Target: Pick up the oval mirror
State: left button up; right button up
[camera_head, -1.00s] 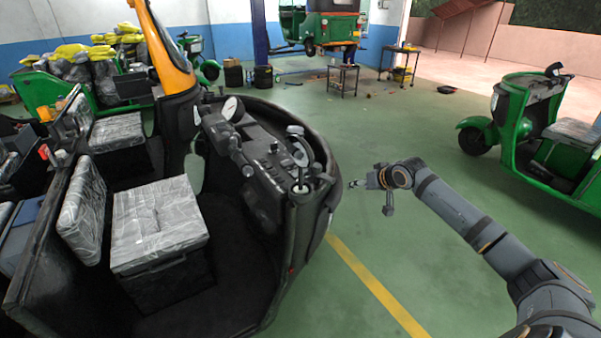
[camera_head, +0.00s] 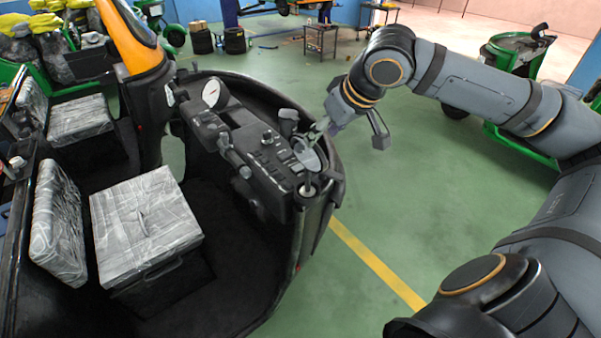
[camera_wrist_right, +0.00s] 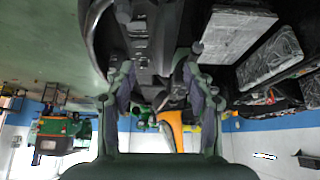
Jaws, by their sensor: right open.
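The oval mirror (camera_head: 307,157) is a small pale grey oval at the right end of the rickshaw's black dashboard in the head view. My right gripper (camera_head: 315,135) is over that end of the dashboard, its fingertips close to the mirror and partly overlapping it. I cannot tell whether they touch. In the wrist view the right gripper (camera_wrist_right: 158,68) has its two fingers spread apart, with the dark dashboard behind the gap. I cannot make out the mirror clearly there. My left gripper is not in view.
The black dashboard (camera_head: 245,150) has a white round gauge (camera_head: 211,92) and several knobs. Plastic-wrapped seats (camera_head: 145,218) are to the left. Green floor with a yellow line (camera_head: 375,265) is clear to the right. A small metal table (camera_head: 320,38) stands behind.

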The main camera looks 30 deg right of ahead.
aim_at(309, 153)
jog(key=shift+s+a+f+p, duration=0.1)
jog(key=shift+s+f+p, duration=0.3)
jog(key=shift+p, duration=0.8)
jog(key=shift+w+d+f, duration=0.2)
jog(key=shift+w+f, duration=0.35)
jog(key=shift+f, duration=0.05)
jog(key=shift+w+a+f+p, duration=0.15)
jog(key=shift+w+f+p, duration=0.4)
jog(key=shift+w+f, duration=0.35)
jog(key=shift+w+a+f, duration=0.1)
jog(key=shift+a+f, duration=0.05)
jog(key=shift+w+f+p, duration=0.2)
jog(key=shift+f, duration=0.45)
jog(key=shift+w+f+p, duration=0.15)
jog(key=shift+f+p, duration=0.05)
jog(key=shift+f, duration=0.4)
jog(key=shift+x, duration=1.05)
jog(key=shift+w+a+f, duration=0.1)
jog(key=shift+w+f, duration=0.05)
jog(key=shift+w, duration=0.15)
jog(key=shift+s, duration=0.1)
jog(key=shift+c, duration=0.2)
jog(key=c, duration=1)
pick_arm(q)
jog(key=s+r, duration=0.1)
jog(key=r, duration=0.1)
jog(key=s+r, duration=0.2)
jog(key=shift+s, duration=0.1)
pick_arm(e)
grip_shut()
